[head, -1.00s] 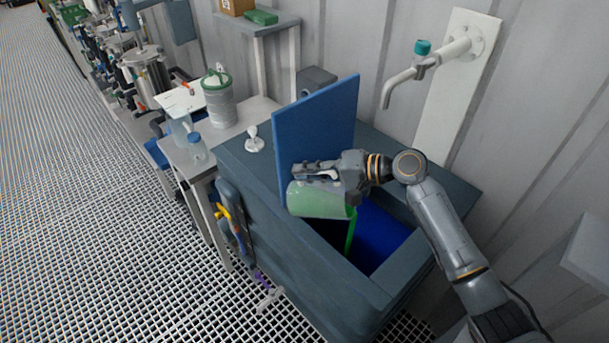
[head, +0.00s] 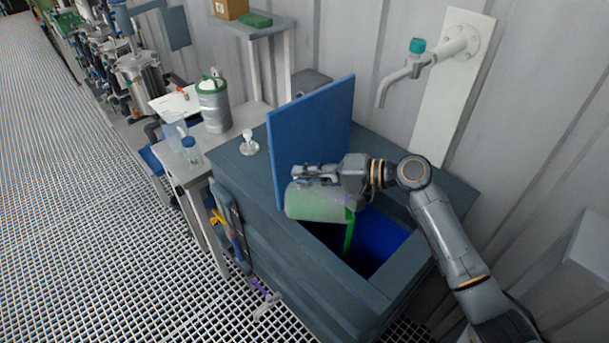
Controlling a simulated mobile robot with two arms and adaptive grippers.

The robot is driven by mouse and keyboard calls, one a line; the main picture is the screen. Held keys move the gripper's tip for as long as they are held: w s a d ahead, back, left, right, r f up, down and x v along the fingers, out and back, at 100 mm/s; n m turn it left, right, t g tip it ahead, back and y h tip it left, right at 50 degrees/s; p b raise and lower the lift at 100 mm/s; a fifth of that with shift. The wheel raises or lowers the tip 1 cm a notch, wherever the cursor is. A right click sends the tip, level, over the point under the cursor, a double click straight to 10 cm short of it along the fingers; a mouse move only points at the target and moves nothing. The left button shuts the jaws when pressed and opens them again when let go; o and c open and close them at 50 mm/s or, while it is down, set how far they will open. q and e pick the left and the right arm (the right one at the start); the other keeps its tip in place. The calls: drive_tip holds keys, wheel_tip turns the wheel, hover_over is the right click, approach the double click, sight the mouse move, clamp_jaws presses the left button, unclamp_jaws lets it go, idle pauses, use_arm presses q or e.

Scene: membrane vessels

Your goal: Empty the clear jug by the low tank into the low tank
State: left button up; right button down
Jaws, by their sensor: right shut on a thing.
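The clear jug (head: 316,204) is tipped well over on its side above the open low tank (head: 345,285). Green liquid (head: 349,236) runs in a stream from the jug's right end down into the tank's blue inside (head: 382,236). My right gripper (head: 312,173) is shut on the jug at its upper side; the grip hides part of the handle. The tank's blue lid (head: 308,130) stands upright behind the jug. My left gripper is not in view.
A wall tap (head: 412,68) with a teal knob juts out behind the tank. Tools hang on the tank's left side. Grating floor (head: 90,220) is clear at left.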

sight(332, 188)
drive_tip(key=shift+s+d+f+y+b, duration=0.15)
drive_tip(key=shift+d+f+y+b, duration=0.1)
drive_tip(key=shift+d+b, duration=0.4)
drive_tip(key=shift+s+d+f+y+b, duration=0.2)
drive_tip(key=shift+d+b, duration=0.25)
drive_tip(key=shift+b, duration=0.4)
drive_tip(key=shift+d+r+y+b, duration=0.15)
drive_tip(key=shift+d+y+b, duration=0.2)
drive_tip(key=shift+d+b, duration=0.2)
drive_tip(key=shift+s, duration=0.1)
drive_tip(key=shift+d+t+b, duration=0.2)
drive_tip(key=shift+t+b, duration=0.1)
drive_tip(key=shift+b, duration=0.5)
drive_tip(key=shift+s+d+y+b, duration=0.15)
drive_tip(key=shift+d+y+b, duration=0.15)
drive_tip(key=shift+y+b, duration=0.35)
drive_tip(key=shift+s+d+y+b, duration=0.1)
drive_tip(key=shift+d+y+b, duration=0.2)
drive_tip(key=shift+b, duration=0.7)
drive_tip(key=shift+d+b, duration=0.25)
drive_tip(key=shift+b, duration=0.05)
